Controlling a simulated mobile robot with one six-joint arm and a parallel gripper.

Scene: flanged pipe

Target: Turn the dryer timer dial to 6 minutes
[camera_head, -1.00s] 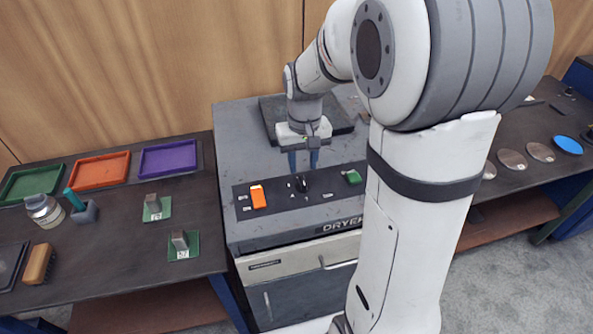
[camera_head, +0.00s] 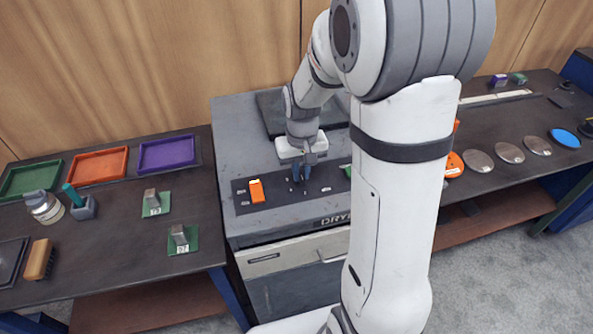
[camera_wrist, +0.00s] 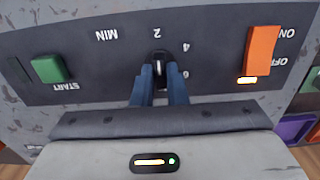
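The black timer dial (camera_wrist: 159,69) is on the dryer's dark front panel, between my fingertips. Its white mark lies nearly upright in the wrist view, towards the upside-down number 2. The numbers 4 and 6 are to its right, and MIN is left of the 2. My gripper (camera_head: 301,176) reaches down to the panel, and its blue fingers (camera_wrist: 160,86) flank the dial closely, appearing shut on it. The fingers hide the dial's sides, and in the head view they cover most of it.
An orange ON/OFF rocker switch (camera_wrist: 262,50) and a green START button (camera_wrist: 50,68) flank the dial. The grey dryer (camera_head: 235,135) stands between two dark tables. Coloured trays (camera_head: 97,167) are at left, and several round discs (camera_head: 509,153) are at right.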

